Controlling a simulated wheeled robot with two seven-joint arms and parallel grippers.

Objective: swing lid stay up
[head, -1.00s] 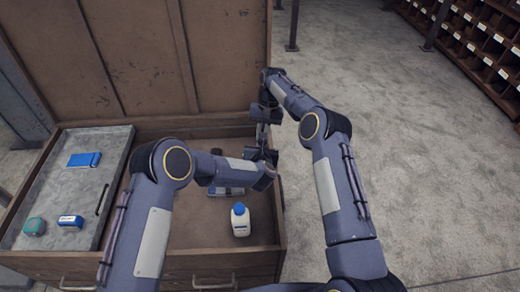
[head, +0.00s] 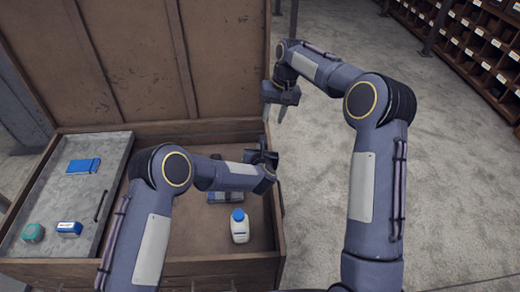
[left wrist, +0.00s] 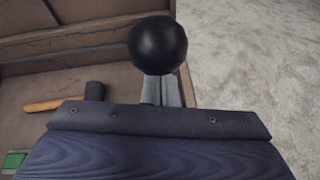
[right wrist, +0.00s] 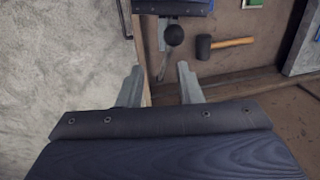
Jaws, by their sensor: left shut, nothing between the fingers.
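The chest's wooden lid (head: 130,60) stands raised at the back. A black ball knob (left wrist: 157,43) shows right at my left gripper's fingertips; it also shows in the right wrist view (right wrist: 173,34). It may belong to the lid stay, whose bar I cannot make out clearly. My left gripper (head: 263,158) is over the chest's right side; its fingers (left wrist: 160,88) are together and hold nothing. My right gripper (head: 275,112) is farther back, by the lid's lower right corner. Its fingers (right wrist: 159,85) are apart and empty, with the chest edge seen between them.
A mallet (right wrist: 230,43) lies inside the chest. A white bottle with a blue cap (head: 239,227) stands at the front right. Floor right of the chest is clear.

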